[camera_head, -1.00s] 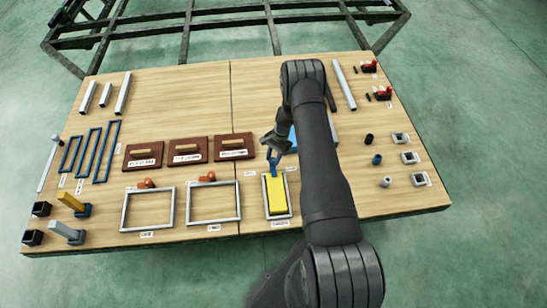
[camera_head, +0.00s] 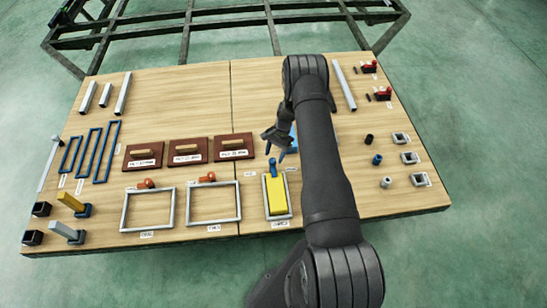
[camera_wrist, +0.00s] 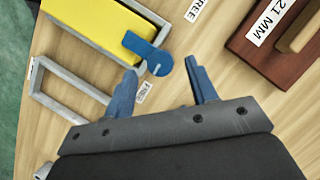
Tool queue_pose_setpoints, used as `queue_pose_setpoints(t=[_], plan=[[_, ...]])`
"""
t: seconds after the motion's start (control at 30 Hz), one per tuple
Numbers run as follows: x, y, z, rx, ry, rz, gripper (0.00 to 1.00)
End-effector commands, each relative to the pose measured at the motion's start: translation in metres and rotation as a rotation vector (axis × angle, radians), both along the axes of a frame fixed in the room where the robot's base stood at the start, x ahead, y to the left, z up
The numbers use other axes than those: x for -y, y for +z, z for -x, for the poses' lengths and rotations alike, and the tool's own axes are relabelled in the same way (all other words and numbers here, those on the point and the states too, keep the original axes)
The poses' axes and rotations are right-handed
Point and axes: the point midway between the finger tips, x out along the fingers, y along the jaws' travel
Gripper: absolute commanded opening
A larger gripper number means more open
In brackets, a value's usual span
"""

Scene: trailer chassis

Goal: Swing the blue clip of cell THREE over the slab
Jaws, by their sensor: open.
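The yellow slab (camera_head: 276,196) lies in a grey frame at the table's front, left of my arm. It fills the top left of the wrist view (camera_wrist: 85,27). The blue clip (camera_head: 273,169) stands at the frame's far end. In the wrist view the clip (camera_wrist: 140,46) has a round end beside the frame, and its flat arm reaches over the frame bar to the slab's edge. How far it overlaps the slab is hard to tell. My gripper (camera_wrist: 164,68) is open, its two blue fingers apart, with the left fingertip close to the clip's round end. Contact cannot be told.
Brown blocks with handles (camera_head: 188,150) stand left of the clip; one (camera_wrist: 275,40) shows in the wrist view. Two empty grey frames (camera_head: 187,207) lie left of the slab. A blue object (camera_head: 294,135) is partly hidden behind my arm. Small parts (camera_head: 377,159) stand to the right.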

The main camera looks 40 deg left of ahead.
Motion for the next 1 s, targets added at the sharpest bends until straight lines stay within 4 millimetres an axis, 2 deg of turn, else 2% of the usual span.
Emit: queue_pose_setpoints(t=[0.3, 0.5, 0.7, 1.0], plan=[[-0.001, 0.074, -0.031, 0.003, -0.001, -0.003, 0.52], [-0.001, 0.113, -0.047, 0.002, 0.001, -0.001, 0.52], [-0.001, 0.135, -0.056, 0.001, 0.000, -0.001, 0.52], [-0.001, 0.140, -0.058, -0.001, 0.000, 0.001, 0.52]])
